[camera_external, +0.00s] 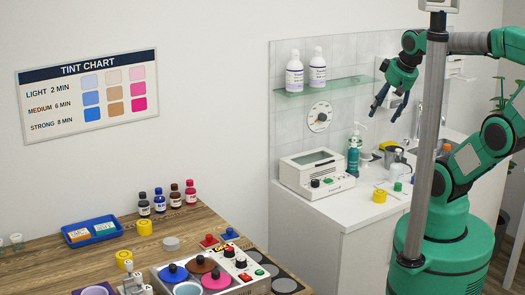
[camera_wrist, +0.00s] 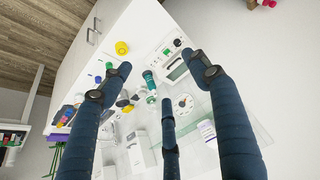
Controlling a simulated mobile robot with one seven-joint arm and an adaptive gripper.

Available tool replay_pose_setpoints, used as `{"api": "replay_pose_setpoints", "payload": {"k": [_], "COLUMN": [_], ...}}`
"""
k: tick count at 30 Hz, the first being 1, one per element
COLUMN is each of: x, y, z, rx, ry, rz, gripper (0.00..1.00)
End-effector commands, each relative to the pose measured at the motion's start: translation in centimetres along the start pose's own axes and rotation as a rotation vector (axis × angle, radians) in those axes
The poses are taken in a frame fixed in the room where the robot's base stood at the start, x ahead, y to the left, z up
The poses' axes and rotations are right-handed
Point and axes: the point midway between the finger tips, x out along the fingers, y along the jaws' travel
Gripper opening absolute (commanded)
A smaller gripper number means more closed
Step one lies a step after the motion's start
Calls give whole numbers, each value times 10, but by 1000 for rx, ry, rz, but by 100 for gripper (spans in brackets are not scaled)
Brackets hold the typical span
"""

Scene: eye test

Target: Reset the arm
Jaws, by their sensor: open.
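My green arm stands at the right in the external view, partly behind a grey post. My gripper (camera_external: 387,108) hangs in the air above the white counter (camera_external: 335,217), to the right of the glass shelf, fingers pointing down. In the wrist view the dark blue fingers of my gripper (camera_wrist: 158,62) are spread apart with nothing between them. The counter items show beyond the fingers, at a distance.
On the counter are a white device (camera_external: 316,174), a teal pump bottle (camera_external: 353,158) and a yellow roll (camera_external: 379,196). Two white bottles stand on the glass shelf (camera_external: 330,86). A wooden table (camera_external: 50,262) at the lower left holds a blue tray (camera_external: 94,231) and several small bottles.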

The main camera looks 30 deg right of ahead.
Motion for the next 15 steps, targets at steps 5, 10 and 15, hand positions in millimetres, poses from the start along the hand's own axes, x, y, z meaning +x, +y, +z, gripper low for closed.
{"api": "replay_pose_setpoints", "payload": {"k": [5,10,15], "x": [-6,-6,-3], "y": [-3,-3,-2], "z": [4,4,6], "rx": [-47,-47,-46], "ry": [11,11,11], "rz": [-5,-4,-4], "gripper": [61,61,61]}}
